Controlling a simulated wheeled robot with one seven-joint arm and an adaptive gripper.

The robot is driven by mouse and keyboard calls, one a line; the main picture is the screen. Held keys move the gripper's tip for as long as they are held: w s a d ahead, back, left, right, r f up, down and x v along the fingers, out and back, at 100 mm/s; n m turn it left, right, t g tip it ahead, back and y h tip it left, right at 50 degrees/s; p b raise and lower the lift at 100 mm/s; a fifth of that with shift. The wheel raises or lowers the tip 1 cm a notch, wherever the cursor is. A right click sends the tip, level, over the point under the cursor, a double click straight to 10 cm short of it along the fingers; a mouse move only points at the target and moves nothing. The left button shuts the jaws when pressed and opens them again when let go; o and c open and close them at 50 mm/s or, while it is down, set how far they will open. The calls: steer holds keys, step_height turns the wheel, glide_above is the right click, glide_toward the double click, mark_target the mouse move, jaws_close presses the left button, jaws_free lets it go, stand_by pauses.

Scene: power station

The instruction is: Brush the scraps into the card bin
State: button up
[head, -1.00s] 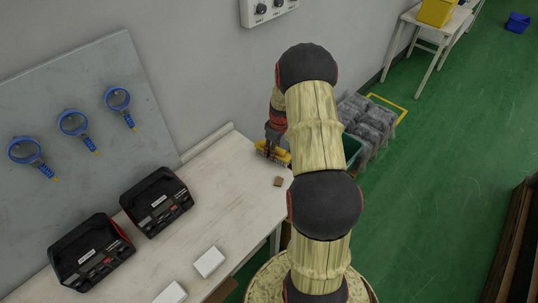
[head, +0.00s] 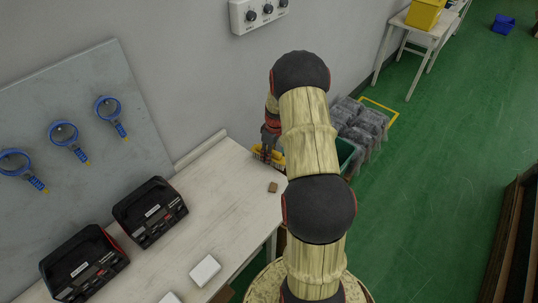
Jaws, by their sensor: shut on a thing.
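My gripper (head: 269,149) is at the far end of the white bench, shut on a yellow brush (head: 258,154). My arm hides part of both. A small brown scrap (head: 272,187) lies on the bench near its right edge, a little nearer than the brush and apart from it. A green bin (head: 347,155) shows partly behind my arm, just past the bench's far end. I cannot see into it or tell whether it is the card bin.
Two black-and-red devices (head: 150,211) and white blocks (head: 205,270) stand on the bench (head: 212,222). Blue magnifier-like tools (head: 64,134) hang on a grey wall board. Wrapped grey bundles (head: 362,124) sit beyond the bin. The green floor at right is mostly clear.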

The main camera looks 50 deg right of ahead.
steer(key=shift+r+p, duration=1.75)
steer(key=shift+r, duration=1.75)
steer(key=shift+f, duration=0.1)
